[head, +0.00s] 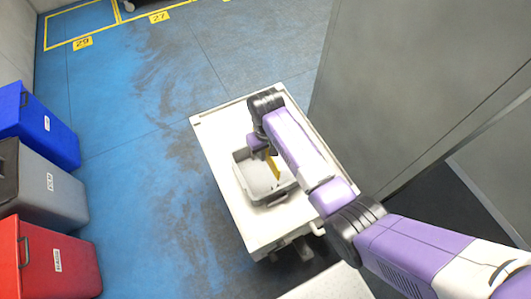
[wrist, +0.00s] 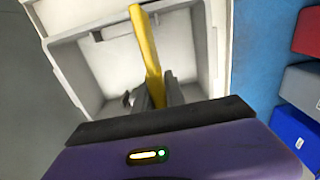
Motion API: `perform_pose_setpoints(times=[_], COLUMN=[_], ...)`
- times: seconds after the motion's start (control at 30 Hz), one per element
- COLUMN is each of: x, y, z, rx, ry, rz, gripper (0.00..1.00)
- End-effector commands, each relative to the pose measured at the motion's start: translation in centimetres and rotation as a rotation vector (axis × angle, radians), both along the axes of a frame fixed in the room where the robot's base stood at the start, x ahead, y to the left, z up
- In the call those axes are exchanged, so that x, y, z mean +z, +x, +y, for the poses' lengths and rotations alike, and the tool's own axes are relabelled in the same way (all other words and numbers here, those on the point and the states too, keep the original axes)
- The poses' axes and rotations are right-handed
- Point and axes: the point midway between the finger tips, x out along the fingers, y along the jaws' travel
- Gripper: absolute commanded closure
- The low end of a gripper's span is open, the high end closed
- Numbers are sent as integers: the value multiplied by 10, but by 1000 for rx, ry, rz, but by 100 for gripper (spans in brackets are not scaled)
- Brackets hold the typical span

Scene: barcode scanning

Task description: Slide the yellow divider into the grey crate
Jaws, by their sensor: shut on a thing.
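The grey crate (head: 252,192) stands on a white cart top, and in the wrist view its walls and floor (wrist: 97,70) fill much of the upper picture. The yellow divider (wrist: 148,50) is a thin panel seen nearly edge-on, and it also shows in the head view (head: 273,166). My gripper (wrist: 152,92) is shut on the near end of the divider and holds it over the crate opening. The divider appears upright and slightly slanted. Its lower edge is hard to see, so I cannot tell how deep it sits or whether it touches the crate.
The white cart (head: 222,150) has bare top to the left of the crate. Blue (head: 35,125), grey (head: 45,180) and red (head: 55,255) bins stand at the far left. A large grey panel (head: 400,80) rises to the right of the cart. The blue floor between is clear.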

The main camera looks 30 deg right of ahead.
Motion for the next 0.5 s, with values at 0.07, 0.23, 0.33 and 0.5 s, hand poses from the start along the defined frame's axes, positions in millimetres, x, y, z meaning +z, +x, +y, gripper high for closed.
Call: perform_pose_setpoints(times=[0.07, 0.23, 0.33, 0.5], x=[-11, -27, -34, -50], y=[0, 0, -1, 0], z=[0, 0, 0, 0], rx=[0, 0, 0, 1], ry=[0, 0, 0, 0], rz=[0, -1, 1, 0], gripper=[100, 100, 100, 100])
